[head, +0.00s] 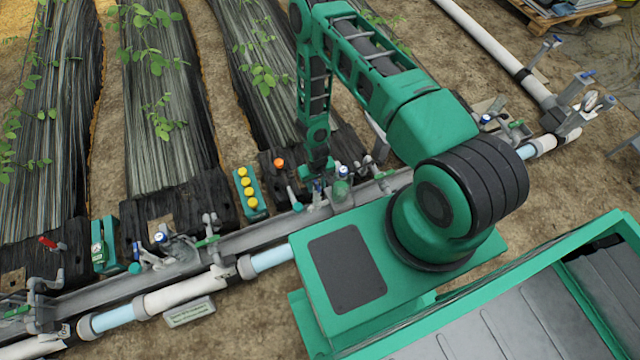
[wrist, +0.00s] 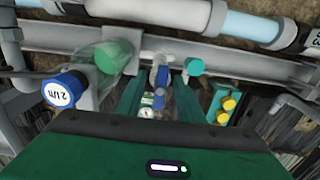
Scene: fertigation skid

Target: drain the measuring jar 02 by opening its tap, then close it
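A clear jar with a green part (wrist: 112,58), which I take for the measuring jar, lies left of my fingers in the wrist view. In the head view it shows beside the rail (head: 341,188), just right of my gripper (head: 318,178). I cannot read a jar number. A small tap with a blue lever (wrist: 159,96) and pale body shows between my two green fingers (wrist: 156,104) in the wrist view. The fingers are apart, with gaps visible beside the lever; I see no clear contact. Whether the tap is open, and the jar's liquid level, I cannot tell.
A blue-capped valve knob (wrist: 63,91) stands left of my fingers. A teal knob (wrist: 195,67) and a box with yellow buttons (wrist: 229,104) are to the right. The grey rail (head: 262,236) and white pipe (head: 180,294) run close by. An orange knob (head: 279,162) stands behind the rail.

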